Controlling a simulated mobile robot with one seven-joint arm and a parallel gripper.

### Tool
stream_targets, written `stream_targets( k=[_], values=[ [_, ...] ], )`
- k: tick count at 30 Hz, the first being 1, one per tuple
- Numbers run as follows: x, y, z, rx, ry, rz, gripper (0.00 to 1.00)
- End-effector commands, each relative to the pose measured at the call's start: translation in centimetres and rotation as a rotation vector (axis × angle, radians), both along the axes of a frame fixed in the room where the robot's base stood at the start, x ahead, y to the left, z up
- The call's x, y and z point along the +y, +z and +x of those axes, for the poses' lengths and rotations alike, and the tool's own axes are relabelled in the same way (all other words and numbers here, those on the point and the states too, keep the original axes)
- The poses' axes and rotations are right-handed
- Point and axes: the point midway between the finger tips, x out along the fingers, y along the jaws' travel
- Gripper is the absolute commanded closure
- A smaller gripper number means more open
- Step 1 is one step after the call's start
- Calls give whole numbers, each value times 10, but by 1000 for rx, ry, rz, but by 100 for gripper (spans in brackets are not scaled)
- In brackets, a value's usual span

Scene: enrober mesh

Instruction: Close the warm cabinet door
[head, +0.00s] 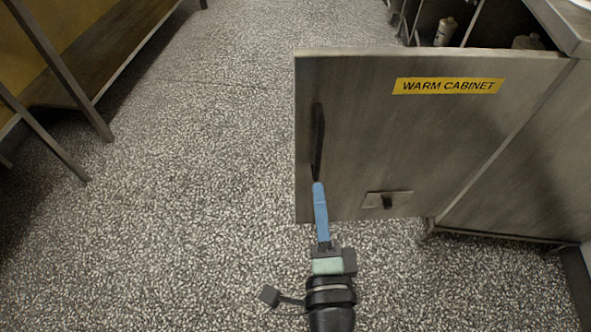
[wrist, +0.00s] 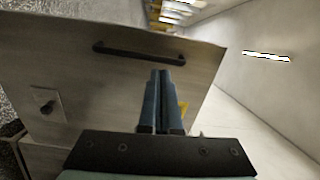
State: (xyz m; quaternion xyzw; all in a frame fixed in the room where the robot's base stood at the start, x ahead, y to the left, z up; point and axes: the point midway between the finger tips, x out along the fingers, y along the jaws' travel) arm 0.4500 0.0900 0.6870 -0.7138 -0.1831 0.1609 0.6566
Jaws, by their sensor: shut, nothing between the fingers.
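The warm cabinet door (head: 430,140) is a grey metal panel with a yellow "WARM CABINET" label (head: 448,86). It stands swung open, out from the cabinet on the right. A dark vertical bar handle (head: 318,135) runs near its free edge. The door also shows in the wrist view (wrist: 100,75), with its handle (wrist: 138,53) near the edge. My gripper (head: 319,186), with blue fingers, is shut and empty. In the head view its tips overlap the lower end of the handle. In the wrist view the fingertips (wrist: 160,73) show below the handle; I cannot tell whether they touch the door.
The cabinet body (head: 520,170) stands at the right, with bottles (head: 445,32) inside behind the door. A small latch plate (head: 388,200) sits low on the door. A shelf or bench (head: 110,50) stands at the left. The speckled floor (head: 190,150) between is clear.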

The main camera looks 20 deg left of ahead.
Motion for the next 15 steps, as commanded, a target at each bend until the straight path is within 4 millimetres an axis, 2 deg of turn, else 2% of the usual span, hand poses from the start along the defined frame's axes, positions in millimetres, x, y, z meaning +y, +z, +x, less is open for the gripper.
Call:
stream_targets(
  k=[1,3,8,15],
  values=[
    [0,-19,-5,24,-1,29,100],
    [0,-27,-9,41,-1,58,100],
    [4,-29,-4,51,-1,75,100],
    [23,-26,31,47,2,70,100]
  ],
)
